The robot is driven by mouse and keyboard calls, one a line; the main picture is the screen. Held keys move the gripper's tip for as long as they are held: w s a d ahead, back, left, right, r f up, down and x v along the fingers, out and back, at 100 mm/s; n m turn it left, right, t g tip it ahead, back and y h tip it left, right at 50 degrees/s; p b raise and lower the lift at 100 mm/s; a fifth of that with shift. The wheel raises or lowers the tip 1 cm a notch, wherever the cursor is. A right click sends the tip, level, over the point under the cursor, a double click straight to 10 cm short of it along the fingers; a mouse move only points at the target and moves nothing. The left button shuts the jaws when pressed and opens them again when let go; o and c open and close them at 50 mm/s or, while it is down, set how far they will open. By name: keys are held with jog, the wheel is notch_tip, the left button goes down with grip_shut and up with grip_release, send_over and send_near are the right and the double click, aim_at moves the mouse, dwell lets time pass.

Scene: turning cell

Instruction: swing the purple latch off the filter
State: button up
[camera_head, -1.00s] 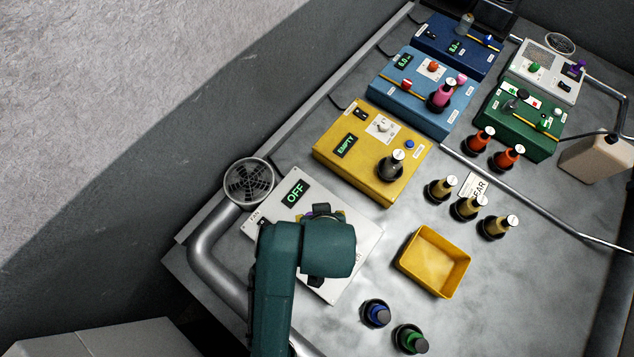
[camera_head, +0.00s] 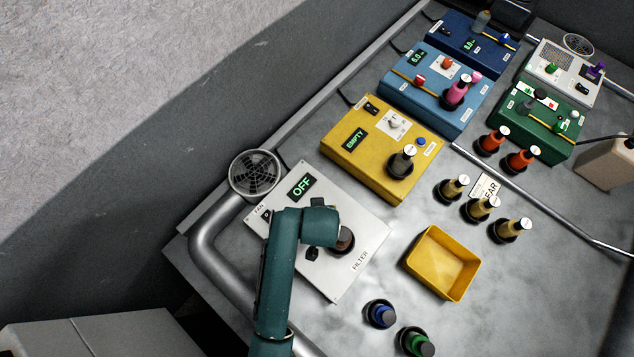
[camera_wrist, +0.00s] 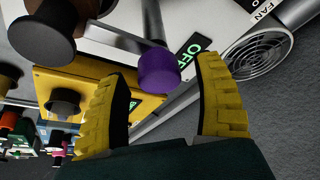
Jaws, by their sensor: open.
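The purple latch knob (camera_wrist: 166,72) sits at the end of a grey metal bar (camera_wrist: 118,38) in the wrist view. The bar runs up and left toward a brown round part with a dark flange (camera_wrist: 40,42), which looks like the filter. My gripper (camera_wrist: 168,82) is open, one yellow finger on each side of the purple knob, with a visible gap on both sides. In the head view the brown filter top (camera_head: 344,239) shows on the white panel marked FILTER (camera_head: 345,283). The latch and my fingers are hidden there behind my arm.
The panel's display (camera_head: 302,187) reads OFF. A round fan grille (camera_head: 255,175) stands at the panel's back left corner. A yellow box (camera_head: 362,160) reads EMPTY. A yellow tray (camera_head: 440,290) and blue (camera_head: 380,314) and green (camera_head: 416,343) bottles stand to the right.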

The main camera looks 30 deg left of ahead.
jog(key=shift+f, duration=0.15)
grip_shut()
